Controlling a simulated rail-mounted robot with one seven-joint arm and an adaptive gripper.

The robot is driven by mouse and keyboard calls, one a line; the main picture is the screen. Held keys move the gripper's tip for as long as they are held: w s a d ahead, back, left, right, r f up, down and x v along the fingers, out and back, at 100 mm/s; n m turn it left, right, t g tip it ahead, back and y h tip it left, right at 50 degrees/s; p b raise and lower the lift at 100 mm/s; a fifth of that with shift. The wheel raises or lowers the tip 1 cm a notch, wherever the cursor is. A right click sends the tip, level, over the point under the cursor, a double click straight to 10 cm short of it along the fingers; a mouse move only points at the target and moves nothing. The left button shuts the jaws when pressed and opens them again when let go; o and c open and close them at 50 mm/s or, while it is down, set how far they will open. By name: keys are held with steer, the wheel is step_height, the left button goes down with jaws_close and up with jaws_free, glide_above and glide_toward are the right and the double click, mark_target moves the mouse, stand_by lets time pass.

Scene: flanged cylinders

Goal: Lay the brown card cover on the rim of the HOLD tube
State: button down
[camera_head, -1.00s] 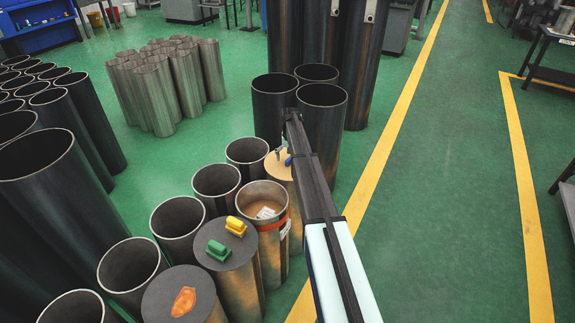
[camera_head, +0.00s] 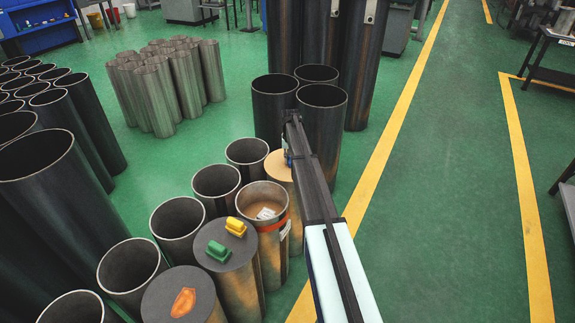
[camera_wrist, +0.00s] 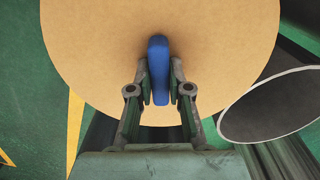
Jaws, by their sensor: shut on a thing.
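The brown card cover (camera_head: 273,163) is a flat tan disc with a blue handle. In the head view it appears to sit on a tube behind the orange-banded one, partly hidden by my arm. In the wrist view the cover (camera_wrist: 95,50) fills the upper middle. My gripper (camera_wrist: 159,85) is shut on its blue handle (camera_wrist: 159,60), one finger on each side. An open steel tube with an orange band (camera_head: 272,226) and a white tag stands just in front of the cover. It looks like the HOLD tube, though its lettering is unreadable. A white paper lies on brown contents inside it.
Two tubes nearby have grey lids, one with green and yellow handles (camera_head: 226,245), one with an orange piece (camera_head: 183,301). Open dark tubes (camera_head: 215,182) stand on the left, and taller ones (camera_head: 322,120) behind. Green floor is free on the right.

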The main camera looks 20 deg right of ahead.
steer(key=shift+r, duration=0.1)
steer(key=shift+r+p, duration=1)
steer(key=shift+r, duration=0.9)
steer(key=shift+f, duration=0.1)
